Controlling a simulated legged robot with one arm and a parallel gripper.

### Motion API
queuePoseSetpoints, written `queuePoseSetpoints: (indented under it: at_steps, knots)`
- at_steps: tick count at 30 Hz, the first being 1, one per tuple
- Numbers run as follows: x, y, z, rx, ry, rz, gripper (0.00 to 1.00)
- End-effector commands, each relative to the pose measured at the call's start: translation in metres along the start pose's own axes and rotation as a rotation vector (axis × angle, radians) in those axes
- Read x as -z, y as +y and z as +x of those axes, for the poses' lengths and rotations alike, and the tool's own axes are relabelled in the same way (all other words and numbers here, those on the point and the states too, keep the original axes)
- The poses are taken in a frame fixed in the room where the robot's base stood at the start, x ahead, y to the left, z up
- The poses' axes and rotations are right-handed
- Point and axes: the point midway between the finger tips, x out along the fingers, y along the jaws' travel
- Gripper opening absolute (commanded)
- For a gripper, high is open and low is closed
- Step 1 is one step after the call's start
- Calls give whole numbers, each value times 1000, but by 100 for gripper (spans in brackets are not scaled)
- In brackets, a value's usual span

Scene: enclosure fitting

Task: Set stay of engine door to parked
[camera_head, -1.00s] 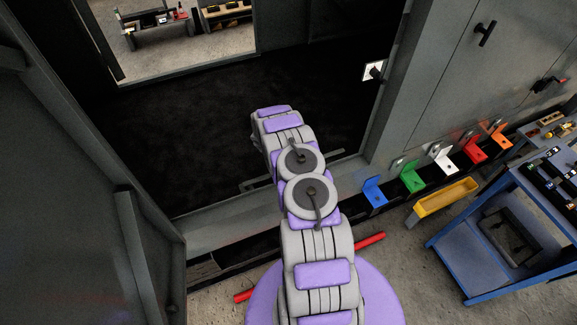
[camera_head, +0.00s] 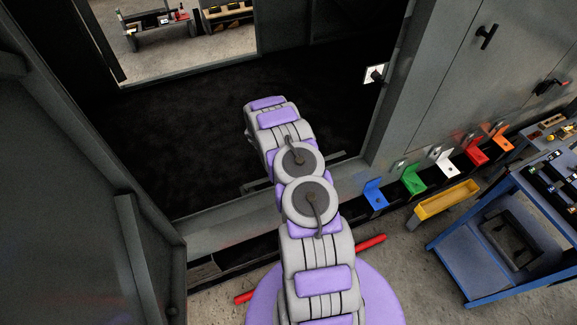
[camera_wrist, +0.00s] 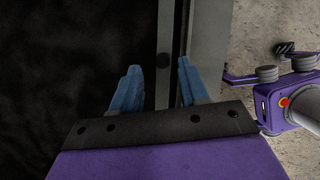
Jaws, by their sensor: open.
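The large dark-grey panel on the left, which looks like the engine door (camera_head: 70,180), stands open beside a dark opening. A thin grey bar (camera_head: 262,184), possibly the stay, lies along the sill of the opening, partly hidden behind my arm. In the wrist view a narrow grey bar (camera_wrist: 164,35) runs along the sill edge and passes between the fingers. My gripper (camera_wrist: 158,68) is open, with its blue fingers on either side of this bar and nothing clearly held. Whether the fingers touch it, I cannot tell. The gripper is hidden behind my arm in the head view.
A white plate with a dark knob (camera_head: 375,74) sits on the right frame. Several coloured brackets (camera_head: 413,179) line the base of the grey cabinet. A yellow tray (camera_head: 445,200) and a blue cart (camera_head: 490,245) stand right. A red bar (camera_head: 370,243) lies on the floor.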

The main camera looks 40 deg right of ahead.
Motion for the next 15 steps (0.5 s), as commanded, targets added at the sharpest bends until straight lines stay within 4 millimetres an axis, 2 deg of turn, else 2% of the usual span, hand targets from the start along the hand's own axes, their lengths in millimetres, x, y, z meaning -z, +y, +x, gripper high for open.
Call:
queuePoseSetpoints:
  at_steps: [3,15]
  knots:
    - [-2,2,-24,-2,0,0,44]
    - [-2,2,-97,-1,1,0,44]
